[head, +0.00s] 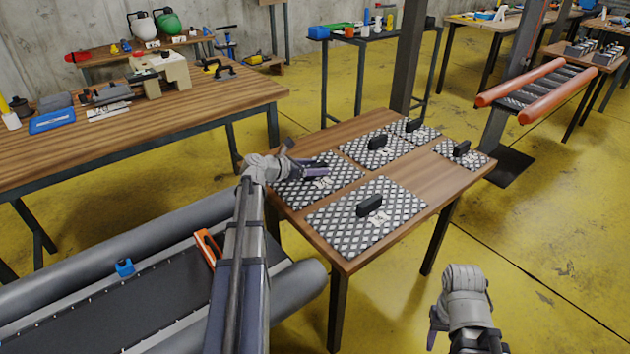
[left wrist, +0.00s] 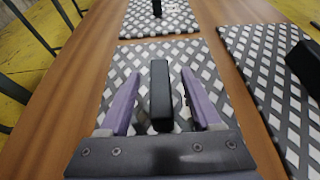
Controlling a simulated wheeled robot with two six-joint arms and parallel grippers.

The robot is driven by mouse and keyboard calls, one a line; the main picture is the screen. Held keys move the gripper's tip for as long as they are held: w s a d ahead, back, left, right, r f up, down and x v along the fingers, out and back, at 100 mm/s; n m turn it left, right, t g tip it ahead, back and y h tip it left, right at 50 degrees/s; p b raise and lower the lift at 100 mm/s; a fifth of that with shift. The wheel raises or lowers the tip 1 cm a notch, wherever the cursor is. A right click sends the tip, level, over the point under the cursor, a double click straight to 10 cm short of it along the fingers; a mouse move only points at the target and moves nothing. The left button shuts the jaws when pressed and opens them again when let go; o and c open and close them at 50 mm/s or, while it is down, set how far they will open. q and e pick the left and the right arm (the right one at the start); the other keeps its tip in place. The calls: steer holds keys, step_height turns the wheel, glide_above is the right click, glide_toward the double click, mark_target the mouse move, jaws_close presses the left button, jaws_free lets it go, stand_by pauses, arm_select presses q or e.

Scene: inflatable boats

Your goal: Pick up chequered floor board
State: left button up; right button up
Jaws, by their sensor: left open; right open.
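Several chequered floor boards with black handles lie flat on a wooden table. My left gripper (head: 318,168) is over the left board (head: 335,180). In the left wrist view, my left gripper (left wrist: 160,95) is open, with its purple fingers on either side of that board's upright black handle (left wrist: 160,92); I cannot tell whether they touch it. The board (left wrist: 115,80) lies under the fingers. A larger board (head: 340,228) with a black handle (head: 368,205) lies nearer the front. My right gripper (head: 438,325) is open and empty over the floor.
The boards' table (head: 440,185) has bare wood between boards. A grey inflatable boat (head: 150,260) lies at the lower left. A workbench (head: 150,125) with tools stands behind it. An orange-tubed boat (head: 535,85) stands at the right. Yellow floor is free at the right.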

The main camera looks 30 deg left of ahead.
arm_select(q)
jaws_close()
stand_by(0.5)
stand_by(0.9)
